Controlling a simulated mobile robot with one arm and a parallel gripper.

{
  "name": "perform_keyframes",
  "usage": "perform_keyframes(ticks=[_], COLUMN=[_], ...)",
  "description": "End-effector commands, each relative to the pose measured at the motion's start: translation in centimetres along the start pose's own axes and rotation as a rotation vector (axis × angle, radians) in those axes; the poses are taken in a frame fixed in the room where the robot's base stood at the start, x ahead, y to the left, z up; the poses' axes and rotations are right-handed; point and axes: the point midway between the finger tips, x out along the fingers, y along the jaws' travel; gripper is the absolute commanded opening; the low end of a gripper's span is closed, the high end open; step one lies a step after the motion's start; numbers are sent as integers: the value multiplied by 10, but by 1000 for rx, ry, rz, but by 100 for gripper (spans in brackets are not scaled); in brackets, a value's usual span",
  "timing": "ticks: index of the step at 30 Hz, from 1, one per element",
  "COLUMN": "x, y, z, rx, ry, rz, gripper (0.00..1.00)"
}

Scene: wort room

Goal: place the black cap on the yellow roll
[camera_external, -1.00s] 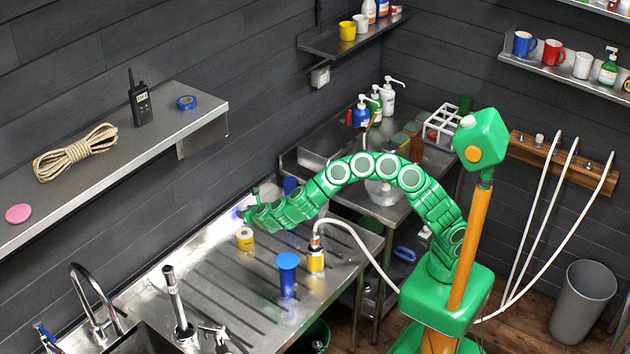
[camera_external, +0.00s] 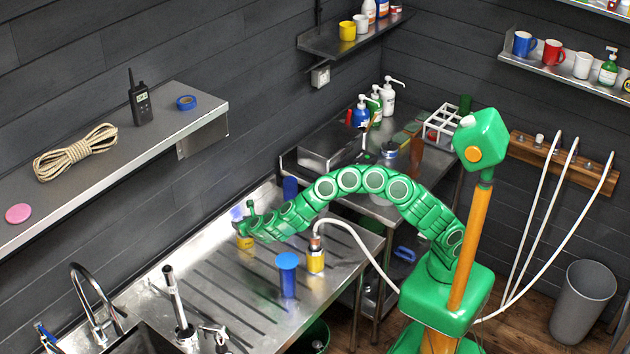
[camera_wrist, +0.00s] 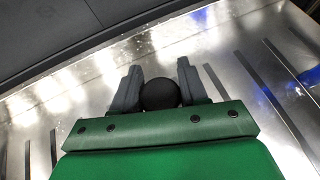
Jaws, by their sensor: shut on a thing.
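The black cap (camera_wrist: 160,94) is a dark round piece between the two grey fingers of my gripper (camera_wrist: 158,88) in the wrist view. My gripper is shut on it. In the external view, my gripper (camera_external: 243,222) is over the far part of the ribbed steel drainboard. The yellow roll (camera_external: 244,243) stands there, just below the gripper and partly covered by it. The cap cannot be made out in the external view. The roll does not show in the wrist view, so I cannot tell whether the cap touches it.
A blue cup-topped cylinder (camera_external: 288,275) and a yellow-bodied bottle (camera_external: 315,257) stand on the drainboard (camera_external: 215,292) to the right of the roll. A dark blue object (camera_external: 290,188) stands behind my arm. Taps and a sink are at the front left.

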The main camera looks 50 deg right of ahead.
Motion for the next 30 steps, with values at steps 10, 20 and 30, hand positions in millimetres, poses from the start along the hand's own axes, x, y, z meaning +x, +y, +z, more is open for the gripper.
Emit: perform_keyframes(ticks=[10, 20, 30], x=[1, 1, -10], y=[0, 0, 0], z=[-2, -1, 1], rx=[1, 1, 1], ry=[-1, -1, -1], rz=[0, 0, -1], gripper=[11, 68, 68])
